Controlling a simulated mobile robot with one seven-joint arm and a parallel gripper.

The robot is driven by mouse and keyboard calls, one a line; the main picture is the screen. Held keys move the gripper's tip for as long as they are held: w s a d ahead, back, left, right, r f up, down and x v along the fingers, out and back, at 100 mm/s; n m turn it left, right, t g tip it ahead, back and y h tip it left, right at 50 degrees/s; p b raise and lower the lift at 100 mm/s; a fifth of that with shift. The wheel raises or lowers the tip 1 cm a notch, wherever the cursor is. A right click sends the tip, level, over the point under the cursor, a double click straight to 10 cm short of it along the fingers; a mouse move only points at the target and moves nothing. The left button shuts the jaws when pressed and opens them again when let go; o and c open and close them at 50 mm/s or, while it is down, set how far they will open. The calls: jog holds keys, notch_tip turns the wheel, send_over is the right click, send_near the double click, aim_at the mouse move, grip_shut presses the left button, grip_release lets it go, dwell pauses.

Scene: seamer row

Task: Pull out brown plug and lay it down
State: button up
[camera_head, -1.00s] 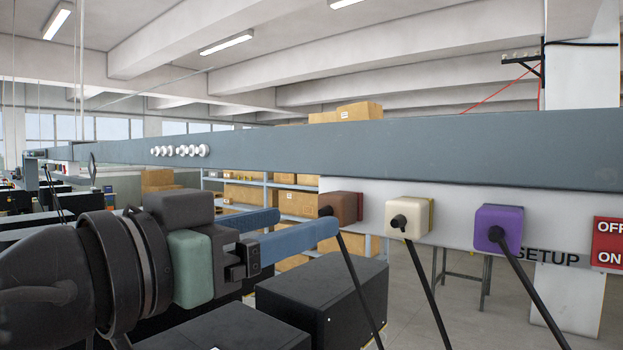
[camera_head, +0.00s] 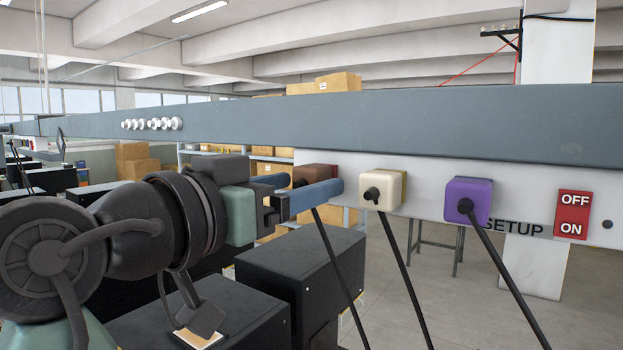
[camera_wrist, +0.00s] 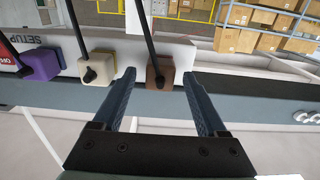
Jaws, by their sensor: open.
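The brown plug (camera_head: 322,171) sits in the white panel below the grey beam, at the left end of a row of plugs, with a dark cord hanging from it. In the head view my gripper's blue fingers partly hide it. My gripper (camera_head: 305,190) is open, its fingers reaching toward the plug. In the wrist view the brown plug (camera_wrist: 160,73) lies between and just beyond the fingertips of my gripper (camera_wrist: 159,74), apart from both fingers. The plug looks seated against the panel.
A cream plug (camera_head: 381,190) and a purple plug (camera_head: 469,201) with cords sit to the right. A red OFF/ON sign (camera_head: 573,214) is farther right. Black boxes (camera_head: 300,270) stand below. Shelves with cartons (camera_head: 137,160) are behind.

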aim_at(303, 184)
jog(key=shift+x, duration=1.3)
dwell(0.4)
grip_shut()
jog(key=shift+s+a+f, duration=0.1)
jog(key=shift+s+a, duration=0.1)
dwell(0.4)
jog(key=shift+b+v, duration=0.3)
jog(key=shift+v, duration=0.85)
jog(key=shift+s, duration=0.1)
jog(key=shift+a, duration=0.1)
jog(key=shift+v, duration=1.5)
